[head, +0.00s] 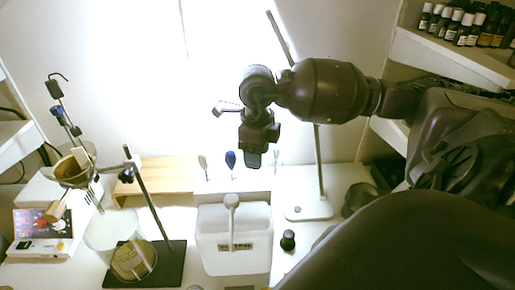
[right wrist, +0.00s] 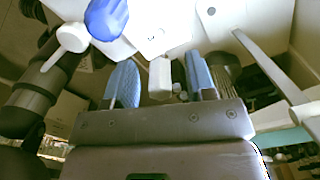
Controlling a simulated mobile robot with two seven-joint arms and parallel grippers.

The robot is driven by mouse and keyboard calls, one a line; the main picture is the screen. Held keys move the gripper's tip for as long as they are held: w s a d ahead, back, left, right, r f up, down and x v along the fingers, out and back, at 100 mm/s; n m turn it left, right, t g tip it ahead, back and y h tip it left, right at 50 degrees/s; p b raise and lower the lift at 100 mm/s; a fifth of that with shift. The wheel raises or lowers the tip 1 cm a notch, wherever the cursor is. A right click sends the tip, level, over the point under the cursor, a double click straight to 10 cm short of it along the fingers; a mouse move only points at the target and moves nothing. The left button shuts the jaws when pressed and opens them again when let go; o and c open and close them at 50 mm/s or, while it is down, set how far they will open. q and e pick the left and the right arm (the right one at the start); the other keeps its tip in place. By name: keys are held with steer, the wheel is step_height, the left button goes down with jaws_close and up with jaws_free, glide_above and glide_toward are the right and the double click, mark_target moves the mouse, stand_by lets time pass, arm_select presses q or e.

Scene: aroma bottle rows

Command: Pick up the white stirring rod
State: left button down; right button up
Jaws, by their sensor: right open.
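My right gripper (head: 254,160) hangs pointing down behind the white tub, above the rear stand that holds a few upright tools. In the right wrist view its two blue-padded fingers (right wrist: 161,84) are open. A pale, blunt-ended piece, likely the white stirring rod (right wrist: 160,76), shows between the fingers; I cannot tell whether they touch it. In the head view a thin pale rod (head: 277,157) stands just right of the gripper. My left gripper is out of view.
A white labelled tub (head: 235,258) with a white round-headed tool (head: 231,202) stands in front. A tall metal stand (head: 308,212) rises close on the right. A black cap (head: 288,240) is near it. Left are a glass beaker (head: 103,235) and clamp stand (head: 170,270). Bottles (head: 465,26) line a shelf.

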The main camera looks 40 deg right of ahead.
steer(key=c, duration=0.9)
steer(key=shift+r, duration=0.15)
step_height(320, 180, up, 20)
steer(key=shift+f, duration=0.1)
stand_by(0.4)
